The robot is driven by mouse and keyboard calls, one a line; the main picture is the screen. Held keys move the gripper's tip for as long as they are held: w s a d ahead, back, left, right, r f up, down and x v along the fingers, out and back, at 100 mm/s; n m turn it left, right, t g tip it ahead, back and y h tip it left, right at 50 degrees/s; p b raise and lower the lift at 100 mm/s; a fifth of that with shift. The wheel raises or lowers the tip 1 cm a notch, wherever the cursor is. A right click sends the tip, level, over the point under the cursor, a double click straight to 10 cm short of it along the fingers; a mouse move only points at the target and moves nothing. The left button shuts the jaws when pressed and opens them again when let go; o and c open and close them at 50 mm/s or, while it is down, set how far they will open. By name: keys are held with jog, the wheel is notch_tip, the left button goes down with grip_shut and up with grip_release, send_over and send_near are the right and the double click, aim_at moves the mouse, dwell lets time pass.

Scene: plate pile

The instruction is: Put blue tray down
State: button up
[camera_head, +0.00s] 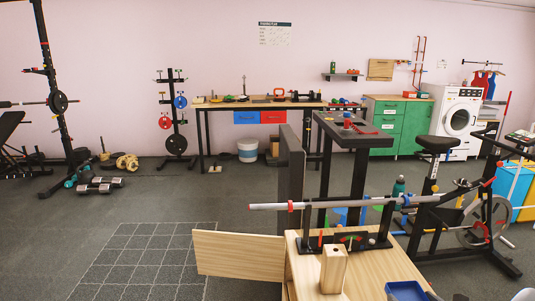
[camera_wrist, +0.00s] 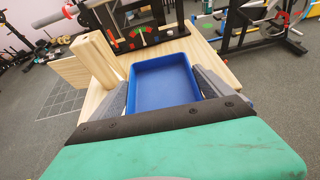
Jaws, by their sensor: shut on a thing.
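The blue tray (camera_wrist: 163,87) is a shallow rectangular tray, empty inside, in the middle of the wrist view. My gripper (camera_wrist: 162,95) is shut on it, with a grey finger against each of its left and right sides. In the head view the tray (camera_head: 407,291) shows at the bottom edge, over the right front of a light wooden table (camera_head: 385,268), and is partly cut off. I cannot tell whether its underside touches the table top. My gripper is hardly seen in the head view.
A wooden block (camera_head: 333,270) stands upright left of the tray. Behind it is a black stand with a coloured dial (camera_head: 351,239) and a steel bar (camera_head: 330,203) across it. A wooden panel (camera_head: 240,254) juts out left. An exercise bike (camera_head: 470,215) stands at the right.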

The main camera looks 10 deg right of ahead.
jog(key=w+a+n+y, duration=0.3)
jog(key=a, duration=0.8)
jog(key=w+a+n+g+y, duration=0.1)
jog(key=w+a+n+y, duration=0.15)
jog(key=a, duration=0.85)
jog(key=w+a+n+y, duration=0.2)
jog(key=a+y, duration=0.1)
jog(key=a, duration=0.8)
notch_tip(320, 180, up, 21)
jog(key=w+m+h+p, duration=0.2)
jog(key=p, duration=1.4)
jog(key=shift+w+d+t, duration=0.15)
jog(key=shift+w+t, duration=0.05)
jog(key=shift+t, duration=0.1)
